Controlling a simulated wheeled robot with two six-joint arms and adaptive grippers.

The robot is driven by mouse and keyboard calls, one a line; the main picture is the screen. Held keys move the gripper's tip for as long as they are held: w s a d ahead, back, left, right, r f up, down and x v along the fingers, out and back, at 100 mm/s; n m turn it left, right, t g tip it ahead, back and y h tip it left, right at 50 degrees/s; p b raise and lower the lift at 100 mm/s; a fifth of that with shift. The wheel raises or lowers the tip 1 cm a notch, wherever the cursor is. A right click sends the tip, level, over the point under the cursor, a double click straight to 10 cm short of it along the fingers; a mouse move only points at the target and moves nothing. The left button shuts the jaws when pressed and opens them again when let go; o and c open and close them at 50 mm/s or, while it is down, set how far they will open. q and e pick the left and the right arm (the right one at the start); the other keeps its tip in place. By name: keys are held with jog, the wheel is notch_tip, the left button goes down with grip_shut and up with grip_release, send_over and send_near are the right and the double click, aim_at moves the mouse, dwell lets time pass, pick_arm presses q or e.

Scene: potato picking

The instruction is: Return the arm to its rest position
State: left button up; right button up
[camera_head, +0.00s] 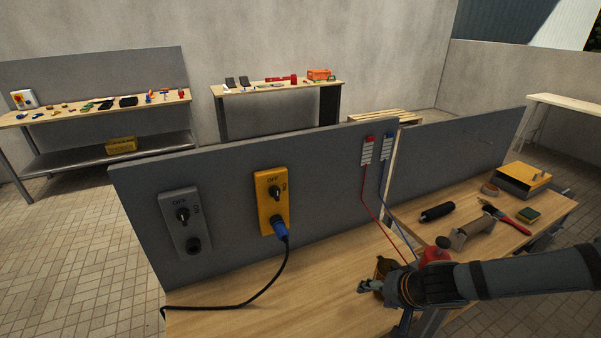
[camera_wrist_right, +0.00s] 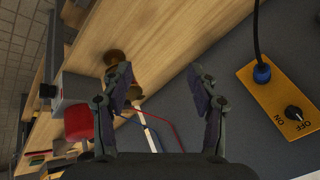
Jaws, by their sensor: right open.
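My right arm comes in from the right edge of the head view, low over the front of the workbench (camera_head: 240,310). Its gripper (camera_head: 371,287) points left, above the wooden top. In the right wrist view the gripper (camera_wrist_right: 160,84) has its two fingers wide apart with nothing between them. It is apart from the yellow switch box (camera_head: 271,202), which carries a blue plug (camera_head: 280,229) with a black cable. The yellow box (camera_wrist_right: 282,101) also shows at the right of the wrist view. My left gripper is not in view.
A brown object (camera_head: 385,265) and a red object (camera_head: 436,253) stand close behind the right gripper and are partly hidden. A grey panel (camera_head: 330,180) with a grey switch box (camera_head: 185,222) rises behind the bench. Tools lie at the right. The bench's left front is mostly clear.

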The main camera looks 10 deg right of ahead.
jog(key=s+a+f+n+g+h, duration=0.2)
jog(key=s+a+f+n, duration=0.1)
jog(key=s+f+n, duration=0.7)
jog(key=s+d+f+m+g, duration=0.1)
jog(key=s+d+f, duration=0.15)
jog(key=f, duration=1.25)
jog(key=s+d+f+m+g, duration=0.1)
jog(key=s+f+m, duration=0.15)
jog(key=f, duration=1.25)
jog(key=s+f+g, duration=0.1)
jog(key=s+f, duration=1.1)
jog(key=s, duration=0.5)
jog(key=shift+s+d+n, duration=0.15)
jog(key=shift+d+n, duration=0.15)
jog(key=shift+n, duration=0.05)
jog(key=shift+f, duration=0.1)
